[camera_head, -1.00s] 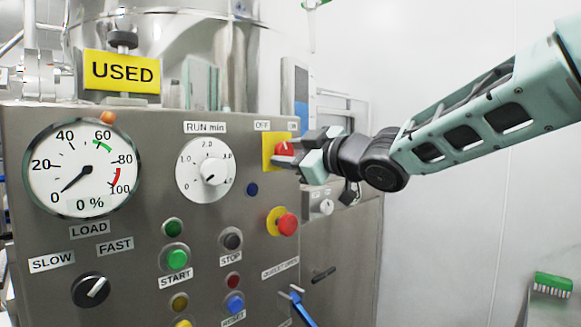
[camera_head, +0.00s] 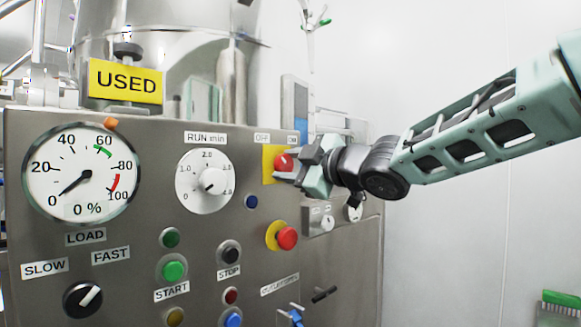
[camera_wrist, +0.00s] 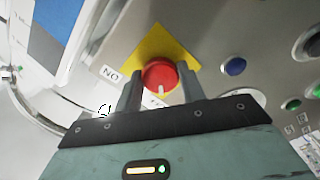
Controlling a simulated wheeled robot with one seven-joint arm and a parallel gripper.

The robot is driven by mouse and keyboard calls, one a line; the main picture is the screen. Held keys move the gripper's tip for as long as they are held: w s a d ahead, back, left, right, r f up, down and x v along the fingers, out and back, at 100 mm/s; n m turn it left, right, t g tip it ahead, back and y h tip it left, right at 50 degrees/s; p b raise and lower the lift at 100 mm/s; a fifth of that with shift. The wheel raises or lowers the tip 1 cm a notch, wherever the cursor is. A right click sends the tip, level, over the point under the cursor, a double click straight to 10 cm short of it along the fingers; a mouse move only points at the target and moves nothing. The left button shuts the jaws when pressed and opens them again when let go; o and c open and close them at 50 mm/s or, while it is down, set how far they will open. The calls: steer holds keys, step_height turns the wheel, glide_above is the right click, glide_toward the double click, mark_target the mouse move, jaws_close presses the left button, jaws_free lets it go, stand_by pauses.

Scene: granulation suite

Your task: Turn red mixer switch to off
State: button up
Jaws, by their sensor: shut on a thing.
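The red mixer switch (camera_head: 284,161) sits on a yellow plate (camera_head: 268,165) at the upper right of the steel control panel, below the OFF and ON labels. It also shows in the wrist view (camera_wrist: 160,76), as a round red knob with a pale pointer mark on its near edge. My gripper (camera_head: 297,166) reaches it from the right and is shut on it. In the wrist view my gripper's two dark fingers (camera_wrist: 160,88) stand on either side of the knob. The OFF label is partly hidden in the wrist view.
A red stop button on a yellow ring (camera_head: 286,238) is below the switch, and a small blue button (camera_head: 251,202) is to its lower left. The RUN min dial (camera_head: 206,181) is farther left.

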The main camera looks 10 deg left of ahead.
steer(key=o, duration=1)
steer(key=shift+c, duration=0.2)
steer(key=b+v, duration=0.1)
steer(key=v, duration=1.6)
steer(key=shift+d, duration=0.2)
steer(key=shift+s+f, duration=0.1)
